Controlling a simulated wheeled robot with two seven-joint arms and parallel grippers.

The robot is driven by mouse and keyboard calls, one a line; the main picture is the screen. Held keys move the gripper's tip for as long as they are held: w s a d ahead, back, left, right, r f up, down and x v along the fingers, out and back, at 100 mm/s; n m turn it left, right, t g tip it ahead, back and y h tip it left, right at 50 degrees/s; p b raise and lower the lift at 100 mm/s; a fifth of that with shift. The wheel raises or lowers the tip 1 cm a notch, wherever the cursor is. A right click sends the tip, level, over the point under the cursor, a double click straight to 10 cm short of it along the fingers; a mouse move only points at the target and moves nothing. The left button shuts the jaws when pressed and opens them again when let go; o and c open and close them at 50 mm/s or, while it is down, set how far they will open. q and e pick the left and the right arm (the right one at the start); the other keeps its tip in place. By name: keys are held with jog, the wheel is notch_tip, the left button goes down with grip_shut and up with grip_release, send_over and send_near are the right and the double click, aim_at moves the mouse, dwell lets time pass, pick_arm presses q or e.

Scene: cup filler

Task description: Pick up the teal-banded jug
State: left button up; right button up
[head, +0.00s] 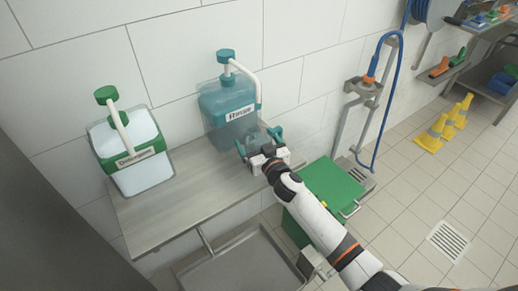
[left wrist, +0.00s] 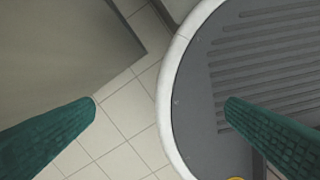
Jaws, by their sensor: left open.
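The teal-banded jug (head: 226,100) is a translucent teal container with a teal pump cap, a white spout and a "Rinse" label. It stands upright at the back of the steel shelf (head: 165,212), against the tiled wall. My right gripper (head: 259,139) is just in front of its lower right side, its teal fingers spread apart. Something translucent shows between the fingers; I cannot tell whether they touch it. My left gripper (left wrist: 161,102) is open and empty above the floor in the left wrist view; it is not in the head view.
A green-banded jug (head: 131,155) labelled "Detergent" stands to the left on the same shelf. A green bin (head: 330,190) is right of the shelf, and a steel basin (head: 245,262) is below.

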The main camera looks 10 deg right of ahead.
jog(key=c, duration=0.9)
jog(key=shift+c, duration=0.2)
jog(key=shift+r, duration=0.1)
